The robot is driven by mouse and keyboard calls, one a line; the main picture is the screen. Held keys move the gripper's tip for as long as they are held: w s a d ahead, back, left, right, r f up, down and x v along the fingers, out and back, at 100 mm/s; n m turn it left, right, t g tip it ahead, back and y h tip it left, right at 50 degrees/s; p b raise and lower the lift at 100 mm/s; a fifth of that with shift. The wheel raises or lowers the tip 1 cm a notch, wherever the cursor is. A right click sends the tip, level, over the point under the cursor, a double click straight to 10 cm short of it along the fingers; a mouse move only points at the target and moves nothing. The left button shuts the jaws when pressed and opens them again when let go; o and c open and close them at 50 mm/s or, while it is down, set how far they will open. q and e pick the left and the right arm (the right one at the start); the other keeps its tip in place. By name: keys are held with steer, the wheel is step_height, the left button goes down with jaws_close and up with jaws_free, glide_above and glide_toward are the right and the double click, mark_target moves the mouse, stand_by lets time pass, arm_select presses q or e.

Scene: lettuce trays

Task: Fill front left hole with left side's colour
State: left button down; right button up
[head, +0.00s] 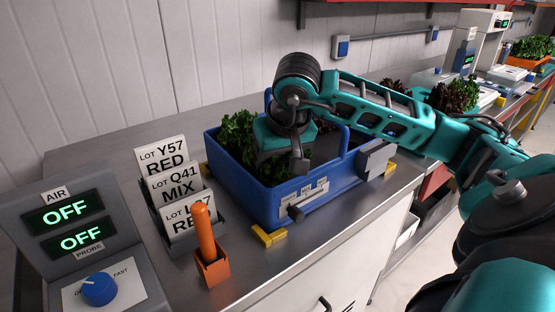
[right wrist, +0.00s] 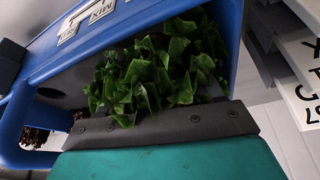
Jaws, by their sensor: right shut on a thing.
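The blue tray (head: 262,205) stands on the steel bench, with leafy green lettuce (head: 238,135) in its left side. My right gripper (head: 284,155) reaches down into the tray from above. In the right wrist view it is shut on a green lettuce (right wrist: 165,70) just past its dark pad, close to the blue wall. My arm hides much of the tray's inside in the head view, including most holes. My left gripper is not in view.
Lot cards (head: 172,190) reading RED and MIX stand left of the tray. An orange-handled tool (head: 204,235) stands in a holder in front of them. A control box (head: 75,235) reads OFF twice. Yellow corner blocks (head: 268,236) sit at the tray's corners.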

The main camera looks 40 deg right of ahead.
stand_by(0.5)
steer(key=shift+f+b, duration=0.3)
steer(key=shift+f+b, duration=0.35)
stand_by(0.9)
steer(key=o, duration=1.2)
steer(key=shift+o, duration=0.3)
steer(key=shift+r+p, duration=2.85)
steer(key=shift+r, duration=0.7)
